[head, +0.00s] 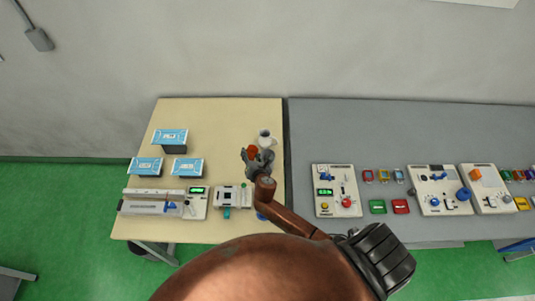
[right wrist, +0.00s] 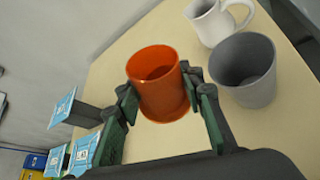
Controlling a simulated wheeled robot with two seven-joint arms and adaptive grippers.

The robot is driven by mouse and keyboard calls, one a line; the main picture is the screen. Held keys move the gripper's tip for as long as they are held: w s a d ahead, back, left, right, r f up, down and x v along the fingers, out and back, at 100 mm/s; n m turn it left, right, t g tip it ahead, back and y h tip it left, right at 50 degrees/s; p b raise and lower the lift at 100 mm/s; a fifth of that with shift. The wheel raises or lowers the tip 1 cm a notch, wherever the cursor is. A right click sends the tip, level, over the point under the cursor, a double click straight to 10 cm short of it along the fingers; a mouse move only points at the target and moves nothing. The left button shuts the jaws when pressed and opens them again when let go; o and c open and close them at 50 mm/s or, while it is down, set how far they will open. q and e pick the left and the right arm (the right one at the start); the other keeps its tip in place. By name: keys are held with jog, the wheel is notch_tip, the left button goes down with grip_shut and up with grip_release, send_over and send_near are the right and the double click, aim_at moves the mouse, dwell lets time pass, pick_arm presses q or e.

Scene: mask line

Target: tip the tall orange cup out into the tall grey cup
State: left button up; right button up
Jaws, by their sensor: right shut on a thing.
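The orange cup (right wrist: 160,98) stands between the fingers of my right gripper (right wrist: 158,88), which is shut on its sides. Its open mouth faces the camera, and no contents can be made out inside. The grey cup (right wrist: 243,90) is just to its right in the wrist view, upright on the table, close to the finger. In the head view my right gripper (head: 258,160) partly hides the orange cup (head: 251,151); the grey cup is hard to tell from the gripper there. Whether the orange cup touches the table is unclear. My left gripper is not in view.
Several blue-and-white boxes (head: 170,137) and a long device with a green display (head: 197,190) are left on the beige table (head: 225,115). A grey table (head: 400,125) with panels adjoins it on the right.

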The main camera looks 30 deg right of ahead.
aim_at(252, 147)
jog(key=shift+s+d+r+m+y+b, duration=0.35)
jog(key=shift+d+m+b, duration=0.2)
jog(key=shift+b, duration=0.1)
jog(key=shift+d+r, duration=0.1)
jog(key=shift+d, duration=0.15)
jog(key=shift+d+r+m+t+y+b, duration=0.15)
jog(key=shift+r+m+t+y+b, duration=0.25)
jog(key=shift+m+y, duration=0.25)
jog(key=shift+s+f+m+b, duration=0.1)
jog(key=shift+f+m+b, duration=0.25)
jog(key=shift+b, duration=0.25)
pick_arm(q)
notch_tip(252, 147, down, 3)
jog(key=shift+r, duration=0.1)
pick_arm(e)
jog(key=shift+m, duration=0.25)
pick_arm(q)
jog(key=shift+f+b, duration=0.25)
jog(key=shift+b, duration=0.2)
pick_arm(e)
jog(key=shift+y, duration=0.3)
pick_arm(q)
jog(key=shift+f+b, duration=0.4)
pick_arm(e)
jog(key=shift+r+m+t, duration=0.25)
jog(key=shift+m+t, duration=0.15)
jog(key=shift+m, duration=0.2)
